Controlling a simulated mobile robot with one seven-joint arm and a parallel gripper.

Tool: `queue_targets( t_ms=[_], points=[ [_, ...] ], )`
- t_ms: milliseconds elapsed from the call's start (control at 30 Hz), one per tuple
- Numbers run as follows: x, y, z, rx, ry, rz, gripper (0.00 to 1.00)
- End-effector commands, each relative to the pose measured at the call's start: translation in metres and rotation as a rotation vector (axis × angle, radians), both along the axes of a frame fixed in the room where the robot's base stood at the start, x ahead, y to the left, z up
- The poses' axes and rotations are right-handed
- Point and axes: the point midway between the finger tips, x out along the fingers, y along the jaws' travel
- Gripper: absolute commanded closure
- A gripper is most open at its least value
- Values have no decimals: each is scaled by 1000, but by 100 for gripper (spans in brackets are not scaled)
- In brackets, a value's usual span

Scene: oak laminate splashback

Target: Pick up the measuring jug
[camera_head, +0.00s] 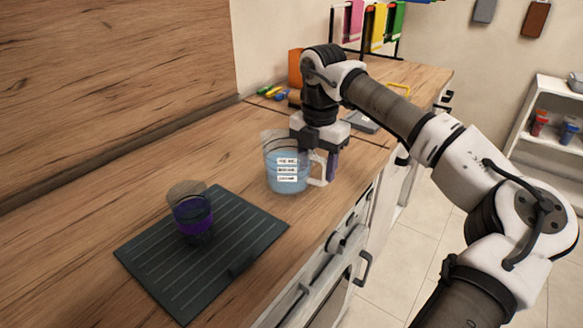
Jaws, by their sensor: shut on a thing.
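The measuring jug (284,179) is clear with a blue tint, with white printed labels on its front and a pale handle on its right side. It appears upright on the wooden worktop, near the front edge; I cannot tell whether its base touches the wood. My gripper (318,158) comes down from above at the jug's right side. Its fingers are shut on the jug near the handle and rim. One dark finger shows just right of the handle; the other is partly hidden by the jug.
A dark ridged mat (253,222) lies at the front left, with a glass of purple liquid (193,215) standing on it. Several small coloured items (270,92) and an orange block (295,68) are behind my gripper. Bare worktop (120,200) lies left of the mat.

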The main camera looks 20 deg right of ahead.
Motion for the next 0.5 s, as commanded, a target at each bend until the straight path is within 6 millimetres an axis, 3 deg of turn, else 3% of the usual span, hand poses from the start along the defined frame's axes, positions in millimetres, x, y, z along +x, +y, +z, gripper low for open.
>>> queue_targets(
  t_ms=[33, 233, 500],
  points=[
    [0, 0, 0, 0, 0, 0, 71],
    [0, 0, 0, -1, 1, 0, 97],
    [0, 0, 1, 0, -1, 0, 97]
  ],
)
